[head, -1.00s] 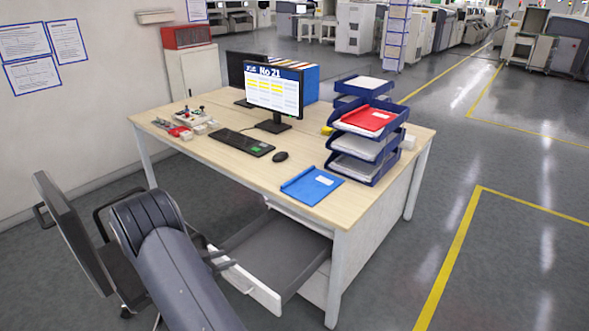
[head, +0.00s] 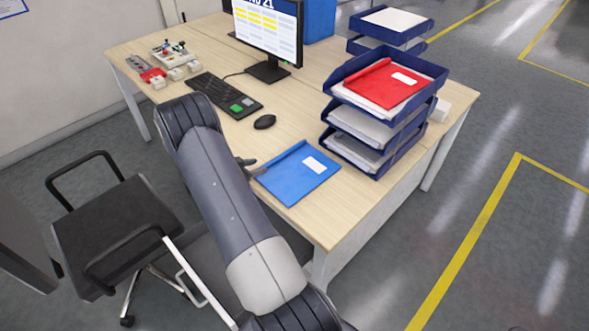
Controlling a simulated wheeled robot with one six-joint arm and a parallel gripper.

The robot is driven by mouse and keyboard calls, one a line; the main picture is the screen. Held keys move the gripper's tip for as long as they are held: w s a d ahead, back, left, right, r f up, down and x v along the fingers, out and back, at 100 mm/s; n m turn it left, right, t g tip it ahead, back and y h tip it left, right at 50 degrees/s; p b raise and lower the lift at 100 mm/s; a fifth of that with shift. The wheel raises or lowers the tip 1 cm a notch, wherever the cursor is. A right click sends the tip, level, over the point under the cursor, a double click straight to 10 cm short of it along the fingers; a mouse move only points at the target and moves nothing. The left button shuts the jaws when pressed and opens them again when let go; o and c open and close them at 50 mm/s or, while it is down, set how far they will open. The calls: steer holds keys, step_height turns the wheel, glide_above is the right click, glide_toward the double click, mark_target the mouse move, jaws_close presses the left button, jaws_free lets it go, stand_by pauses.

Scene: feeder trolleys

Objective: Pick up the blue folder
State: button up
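The blue folder (head: 300,173) lies flat on the wooden desk (head: 327,221) near its front right edge, with a white label on it. My gripper (head: 252,168) shows only in part, as a dark tip at the folder's left edge, low over the desk. The rest of it is hidden behind my arm. I cannot tell whether it touches the folder or whether its fingers are apart.
Stacked blue trays (head: 372,120) with papers and a red folder (head: 384,84) stand right of the blue folder. A mouse (head: 265,122), keyboard (head: 223,95) and monitor (head: 268,30) are behind. A black chair (head: 112,215) stands at the left. An open drawer lies partly behind my arm.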

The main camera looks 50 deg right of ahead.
mark_target(272, 161)
steer(key=shift+d+f, duration=0.15)
steer(key=shift+d, duration=0.65)
steer(key=p+x, duration=0.1)
steer(key=x, duration=0.4)
steer(key=shift+d, duration=0.1)
steer(key=shift+c, duration=0.2)
jaws_close()
